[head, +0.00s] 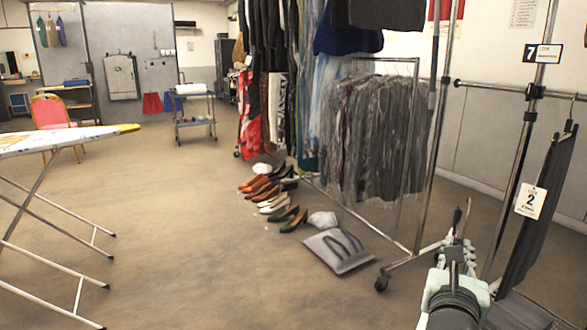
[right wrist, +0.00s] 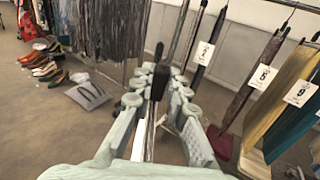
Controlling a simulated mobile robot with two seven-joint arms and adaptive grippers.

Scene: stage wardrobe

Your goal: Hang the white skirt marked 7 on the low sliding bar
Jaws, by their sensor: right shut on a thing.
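My right gripper (head: 458,248) is low at the right of the head view, beside a chrome upright, with its fingers closed. In the right wrist view the pale green fingers (right wrist: 158,98) are shut on a slim thing with a dark upper end (right wrist: 158,75); I cannot tell what it is. A narrow white strip (right wrist: 139,142) shows between the fingers. No white skirt or tag marked 7 can be made out. A sign with 7 (head: 543,53) is on the rack upright above the low bar (head: 500,89). My left gripper is not in view.
A dark garment tagged 2 (head: 545,190) hangs from the low bar. In the right wrist view, garments tagged 6 (right wrist: 240,100) and 9 (right wrist: 282,100) hang farther right. Shoes (head: 268,196) and a grey cushion (head: 338,250) lie by the full rack. The left floor is open beside an ironing board (head: 50,139).

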